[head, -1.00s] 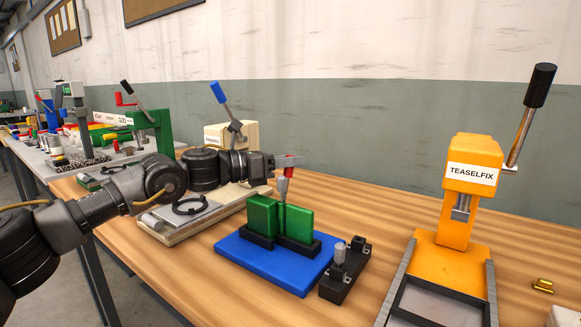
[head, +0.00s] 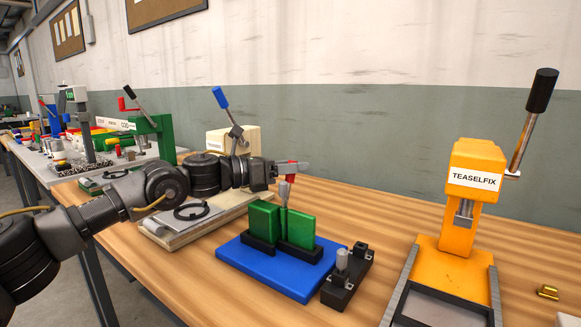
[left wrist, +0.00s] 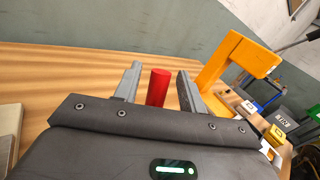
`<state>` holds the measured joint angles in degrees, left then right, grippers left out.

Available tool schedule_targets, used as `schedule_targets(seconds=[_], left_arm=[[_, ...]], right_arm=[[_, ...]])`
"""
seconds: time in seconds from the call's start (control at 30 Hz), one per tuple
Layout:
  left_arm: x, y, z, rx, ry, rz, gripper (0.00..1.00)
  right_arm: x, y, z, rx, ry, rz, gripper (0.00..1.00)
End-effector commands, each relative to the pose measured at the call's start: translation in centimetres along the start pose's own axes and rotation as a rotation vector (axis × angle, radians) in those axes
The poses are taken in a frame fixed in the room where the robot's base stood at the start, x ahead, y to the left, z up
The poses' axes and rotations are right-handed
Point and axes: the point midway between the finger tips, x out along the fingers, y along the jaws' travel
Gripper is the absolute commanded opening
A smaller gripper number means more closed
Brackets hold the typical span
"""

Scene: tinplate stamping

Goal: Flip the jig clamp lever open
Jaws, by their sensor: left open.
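The jig has a blue base (head: 262,268) with upright green blocks (head: 299,230) on it. My left gripper (head: 300,169) is at the handle, above and behind the green blocks. My right gripper is not in view.
A yellow TEASELFIX press (head: 470,205) stands to the right. A black block with a grey pin (head: 345,280) sits beside the blue base. A cream press with a blue-tipped lever (head: 228,140) is behind my left arm. Bare wood (head: 385,225) lies between jig and yellow press.

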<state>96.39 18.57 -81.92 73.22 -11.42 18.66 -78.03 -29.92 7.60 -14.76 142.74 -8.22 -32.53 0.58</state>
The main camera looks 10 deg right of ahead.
Motion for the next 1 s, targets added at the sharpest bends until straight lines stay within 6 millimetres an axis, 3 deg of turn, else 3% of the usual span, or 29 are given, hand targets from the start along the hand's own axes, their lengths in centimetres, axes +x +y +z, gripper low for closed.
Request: schedule_targets(seconds=[0.6, 1.0], left_arm=[[-9.8, 0.1, 0.0, 0.0, -0.002, 0.003, 0.41], [-10.7, 0.1, 0.0, 0.0, 0.0, 0.001, 0.41]], right_arm=[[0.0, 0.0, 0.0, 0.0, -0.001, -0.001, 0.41], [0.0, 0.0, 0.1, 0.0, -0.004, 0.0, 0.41]])
